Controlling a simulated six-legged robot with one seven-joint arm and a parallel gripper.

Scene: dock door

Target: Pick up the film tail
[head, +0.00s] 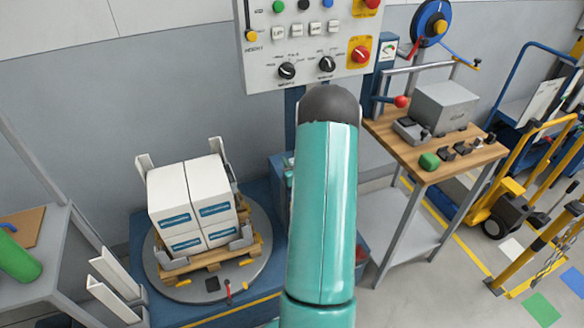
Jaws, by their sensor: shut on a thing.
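I cannot make out the film tail in the head view; it may be hidden behind my arm or too small to tell. My teal arm stands upright in the middle of the picture and covers what is behind it. My gripper is not visible. White cartons (192,205) with blue labels are stacked on a wooden pallet (210,261), which stands on a round grey turntable (163,287) at the lower left. A blue machine part (281,172) shows just left of my arm and is partly hidden by it.
A control panel (310,40) with knobs and buttons is above my arm. Yellow-framed carts (520,185) are farther right.

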